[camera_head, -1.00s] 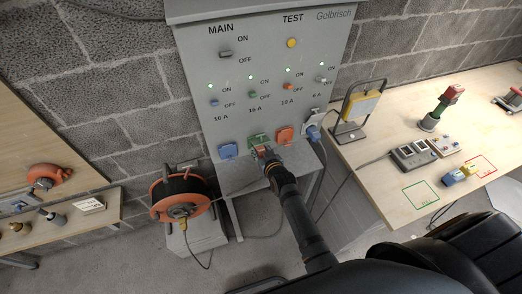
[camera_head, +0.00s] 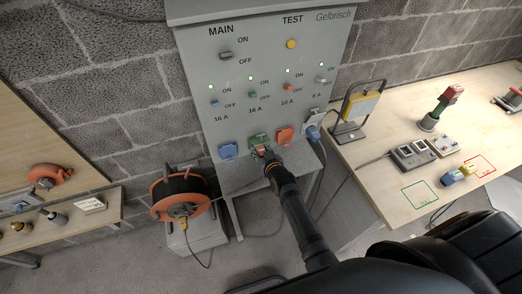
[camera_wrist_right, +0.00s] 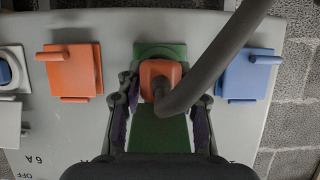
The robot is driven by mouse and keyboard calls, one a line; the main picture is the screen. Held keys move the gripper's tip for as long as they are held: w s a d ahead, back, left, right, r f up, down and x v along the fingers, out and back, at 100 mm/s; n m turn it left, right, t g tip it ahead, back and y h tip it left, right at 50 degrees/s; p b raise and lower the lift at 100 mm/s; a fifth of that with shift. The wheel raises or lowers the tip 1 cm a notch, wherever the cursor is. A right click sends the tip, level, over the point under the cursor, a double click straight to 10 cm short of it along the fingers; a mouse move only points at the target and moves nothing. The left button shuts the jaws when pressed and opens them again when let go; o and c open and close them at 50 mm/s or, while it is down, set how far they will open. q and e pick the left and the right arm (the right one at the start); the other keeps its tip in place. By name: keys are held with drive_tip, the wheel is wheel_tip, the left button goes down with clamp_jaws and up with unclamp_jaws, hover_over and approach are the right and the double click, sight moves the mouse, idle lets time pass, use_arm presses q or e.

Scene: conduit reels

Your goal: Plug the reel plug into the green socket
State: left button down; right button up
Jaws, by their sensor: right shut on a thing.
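The green socket (camera_head: 258,141) is on the lower front of the grey panel, between a blue and an orange socket. It also shows in the right wrist view (camera_wrist_right: 160,132), with its green lid visible. My right gripper (camera_head: 265,158) is at the green socket and is shut on the orange reel plug (camera_wrist_right: 158,74), one finger on each side. The plug sits in front of the green socket; how deep it is in cannot be told. A thick grey cable (camera_wrist_right: 215,62) leaves the plug. The orange and black reel (camera_head: 181,197) stands on a grey box. My left gripper is not in view.
A blue socket (camera_head: 228,151) and an orange socket (camera_head: 285,135) flank the green one closely. A blue plug (camera_head: 313,132) sits at the far right socket. A wooden bench (camera_head: 385,190) at right holds a lamp and switch boxes. A shelf (camera_head: 75,215) stands at left.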

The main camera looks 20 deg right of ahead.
sight(262, 152)
drive_tip(key=shift+w, duration=0.55)
idle(1.0)
drive_tip(key=o, duration=1.2)
drive_tip(key=shift+c, duration=0.2)
drive_tip(key=v, duration=0.7)
drive_tip(key=shift+s+r, duration=0.1)
drive_tip(key=shift+s, duration=0.2)
